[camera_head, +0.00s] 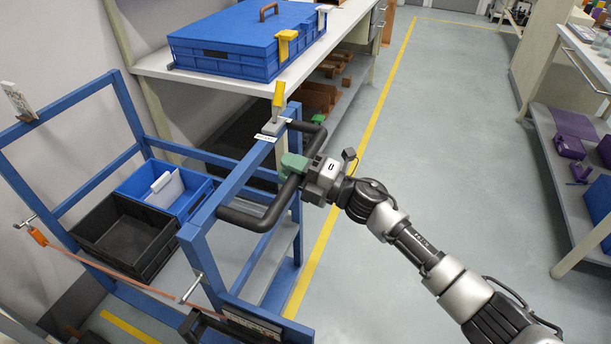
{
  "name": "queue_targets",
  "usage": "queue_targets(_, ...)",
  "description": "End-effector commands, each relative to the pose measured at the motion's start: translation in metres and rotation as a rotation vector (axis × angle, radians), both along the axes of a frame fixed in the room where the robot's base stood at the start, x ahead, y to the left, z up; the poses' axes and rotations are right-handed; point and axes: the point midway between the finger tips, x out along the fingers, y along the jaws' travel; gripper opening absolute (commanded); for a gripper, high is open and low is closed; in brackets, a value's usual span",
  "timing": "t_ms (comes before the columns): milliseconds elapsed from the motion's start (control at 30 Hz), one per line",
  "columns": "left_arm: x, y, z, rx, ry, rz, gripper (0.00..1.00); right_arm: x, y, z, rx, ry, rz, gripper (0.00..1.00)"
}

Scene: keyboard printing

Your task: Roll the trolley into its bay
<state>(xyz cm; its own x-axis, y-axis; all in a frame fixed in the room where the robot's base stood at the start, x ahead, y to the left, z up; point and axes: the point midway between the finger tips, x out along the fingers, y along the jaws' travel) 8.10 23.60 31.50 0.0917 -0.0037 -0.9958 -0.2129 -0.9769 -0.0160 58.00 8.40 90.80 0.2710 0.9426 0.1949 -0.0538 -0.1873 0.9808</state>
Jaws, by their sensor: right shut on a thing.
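The trolley is a blue frame (222,203) at the left, with a black handle bar (262,219) on its right side. My right gripper (296,172) is shut on the handle bar, with its green fingertips around the bar. The trolley carries a black crate (112,236) and a blue crate (170,190) with a white item inside. It stands beside the white workbench, left of a yellow floor line (372,122). I cannot make out the bay's limits for certain. My left gripper is out of view.
A white workbench (150,66) holds a large blue lidded case (245,45) behind the trolley. An orange strap (110,270) crosses the trolley's near side. Shelving with purple items (568,146) stands at the right. The grey floor (450,110) between is clear.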

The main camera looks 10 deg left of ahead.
Motion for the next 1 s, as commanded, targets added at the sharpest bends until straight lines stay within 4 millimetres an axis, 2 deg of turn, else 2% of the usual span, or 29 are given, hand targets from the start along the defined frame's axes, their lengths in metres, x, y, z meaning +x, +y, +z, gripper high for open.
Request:
queue_targets(200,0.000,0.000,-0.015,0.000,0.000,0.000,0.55,0.008,0.029,-0.003,0.000,-0.001,0.001,0.00)
queue_targets(400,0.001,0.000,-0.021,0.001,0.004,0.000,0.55,0.013,0.047,-0.002,0.000,-0.001,0.001,0.00)
queue_targets(500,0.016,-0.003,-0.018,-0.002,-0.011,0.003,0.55,0.015,0.053,-0.002,-0.001,0.000,0.001,0.00)
queue_targets(600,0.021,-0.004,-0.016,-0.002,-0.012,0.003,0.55,0.016,0.056,-0.002,-0.001,0.000,0.001,0.00)
queue_targets(1000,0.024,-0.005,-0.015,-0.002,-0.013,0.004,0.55,0.017,0.059,0.000,0.000,0.000,-0.001,0.00)
